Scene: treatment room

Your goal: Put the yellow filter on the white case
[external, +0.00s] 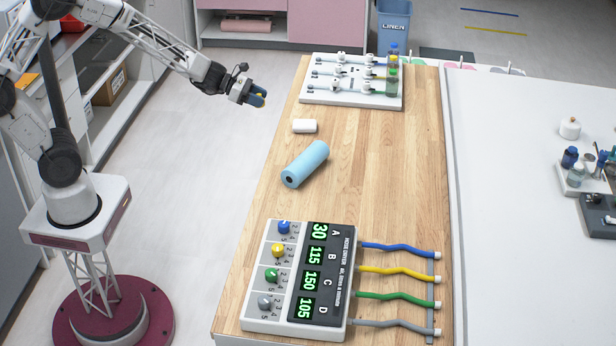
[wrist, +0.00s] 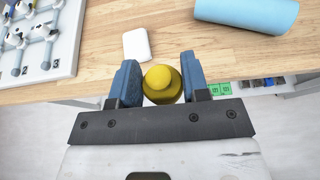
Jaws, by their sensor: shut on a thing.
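My gripper (wrist: 161,85) is shut on the yellow filter (wrist: 160,80), a round yellow piece with a smaller knob on top, held between the blue fingers. In the external view my gripper (external: 259,98) is in the air just off the left edge of the wooden table, and only a bit of yellow shows at its fingertips. The white case (external: 304,126) is a small white block lying on the table, to the right of and below my gripper in that view. In the wrist view the white case (wrist: 136,44) lies beyond the fingers, slightly left, apart from the filter.
A blue roll (external: 305,164) lies near the case. A white rack with valves and bottles (external: 352,98) stands at the table's far end. A pump panel (external: 296,277) with coloured tubes is at the near end. The wooden table (external: 378,190) is clear right of the roll.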

